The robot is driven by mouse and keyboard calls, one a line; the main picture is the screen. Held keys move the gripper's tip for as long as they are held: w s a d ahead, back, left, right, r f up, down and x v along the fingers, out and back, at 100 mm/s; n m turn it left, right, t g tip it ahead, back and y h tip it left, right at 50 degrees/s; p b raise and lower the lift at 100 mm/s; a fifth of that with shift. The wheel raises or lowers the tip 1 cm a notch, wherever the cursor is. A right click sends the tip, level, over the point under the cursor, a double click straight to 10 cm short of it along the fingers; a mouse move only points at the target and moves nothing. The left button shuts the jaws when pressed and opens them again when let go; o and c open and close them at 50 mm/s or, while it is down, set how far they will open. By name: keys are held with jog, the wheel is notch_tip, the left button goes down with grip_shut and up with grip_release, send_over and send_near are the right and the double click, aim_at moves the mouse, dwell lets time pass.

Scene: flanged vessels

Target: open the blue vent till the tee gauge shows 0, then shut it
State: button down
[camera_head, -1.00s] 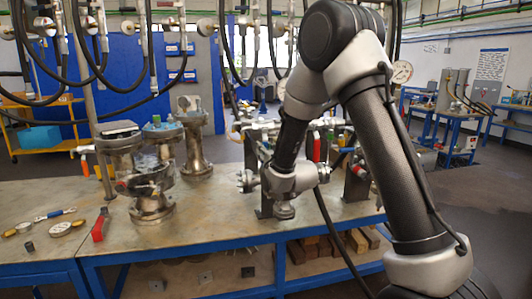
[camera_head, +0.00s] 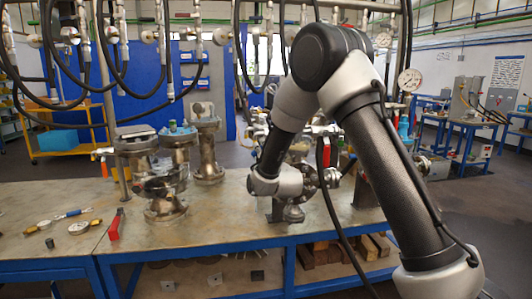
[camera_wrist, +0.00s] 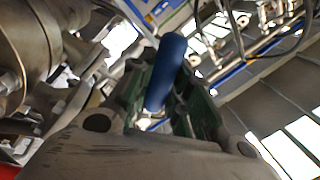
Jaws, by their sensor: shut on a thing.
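In the wrist view a blue handle (camera_wrist: 168,72), the vent's lever by its colour, stands between the dark green fingers of my gripper (camera_wrist: 164,100). The gripper is shut on it.
A red valve handle (camera_head: 326,152) stands close to my wrist. Flanged vessels (camera_head: 164,185) stand on the bench (camera_head: 235,221) to the left, near a loose red-handled tool (camera_head: 116,224) and small gauges (camera_head: 79,228). Black hoses hang above. The bench's front middle is clear.

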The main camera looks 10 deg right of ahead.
jog(key=r+m, duration=0.1)
jog(key=m, duration=0.1)
jog(key=a+r+m+h, duration=0.1)
jog(key=m, duration=0.1)
jog(key=shift+t, duration=0.3)
jog(key=shift+a+r+m+h, duration=0.1)
jog(key=shift+r+m+h, duration=0.3)
jog(key=shift+m, duration=0.65)
jog(key=shift+r+m+h, duration=0.1)
jog(key=shift+r+m, duration=0.45)
jog(key=shift+m, duration=0.5)
jog(key=c, duration=1.3)
grip_release()
jog(key=s+f, duration=0.2)
jog(key=s, duration=0.9)
jog(key=shift+s+f, duration=0.15)
jog(key=shift+s, duration=0.25)
